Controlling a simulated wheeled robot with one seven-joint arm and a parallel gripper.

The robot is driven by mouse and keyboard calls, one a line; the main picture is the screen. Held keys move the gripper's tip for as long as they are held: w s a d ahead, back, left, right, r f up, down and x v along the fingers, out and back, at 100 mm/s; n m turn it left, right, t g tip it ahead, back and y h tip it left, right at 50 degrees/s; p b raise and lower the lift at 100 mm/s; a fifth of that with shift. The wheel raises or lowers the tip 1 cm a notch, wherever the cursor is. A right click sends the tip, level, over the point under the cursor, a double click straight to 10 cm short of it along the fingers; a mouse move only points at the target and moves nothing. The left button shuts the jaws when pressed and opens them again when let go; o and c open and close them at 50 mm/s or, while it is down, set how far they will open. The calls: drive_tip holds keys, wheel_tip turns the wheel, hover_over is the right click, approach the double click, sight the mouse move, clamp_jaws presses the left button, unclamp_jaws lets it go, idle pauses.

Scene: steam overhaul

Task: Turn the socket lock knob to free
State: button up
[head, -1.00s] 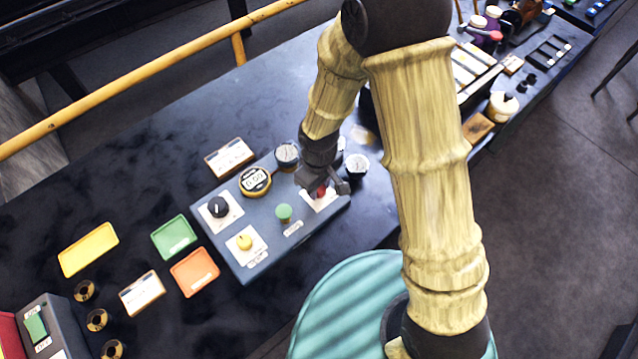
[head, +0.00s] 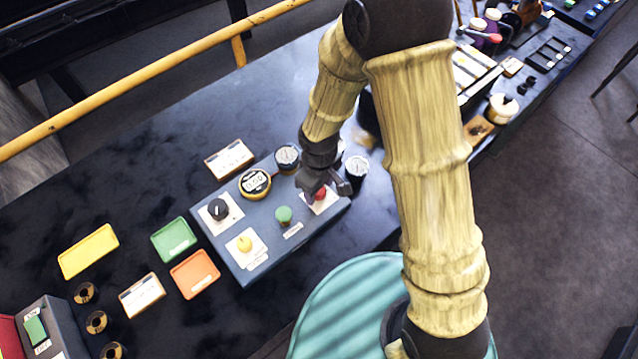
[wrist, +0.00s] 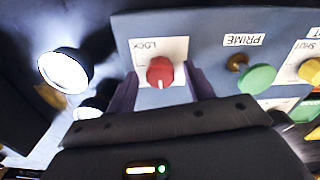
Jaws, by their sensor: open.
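The red lock knob (wrist: 160,71) sits on a white plate marked LOCK (wrist: 172,47) on the grey control box. In the wrist view its pale pointer mark faces down the picture, toward my gripper. My gripper (wrist: 158,82) is open, with one dark finger on each side of the knob; I cannot tell whether they touch it. In the head view my gripper (head: 328,186) is over the box's right end, and the red knob (head: 319,194) is partly hidden beneath it.
Coloured trays (head: 89,251) lie to the left.

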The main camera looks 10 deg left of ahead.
drive_tip(key=shift+r, duration=0.1)
wheel_tip(320, 180, up, 17)
idle(0.5)
drive_tip(key=shift+r, duration=0.1)
idle(0.3)
drive_tip(key=d+f+m+t, duration=0.1)
drive_tip(key=d+m, duration=0.5)
drive_tip(key=d, duration=0.5)
drive_tip(key=s+d+m+t, duration=0.1)
drive_tip(key=d+m, duration=0.4)
drive_tip(key=d, duration=0.6)
drive_tip(key=shift+s+f+m+t, duration=0.3)
drive_tip(key=shift+f+m, duration=0.05)
drive_tip(key=shift+m, duration=0.05)
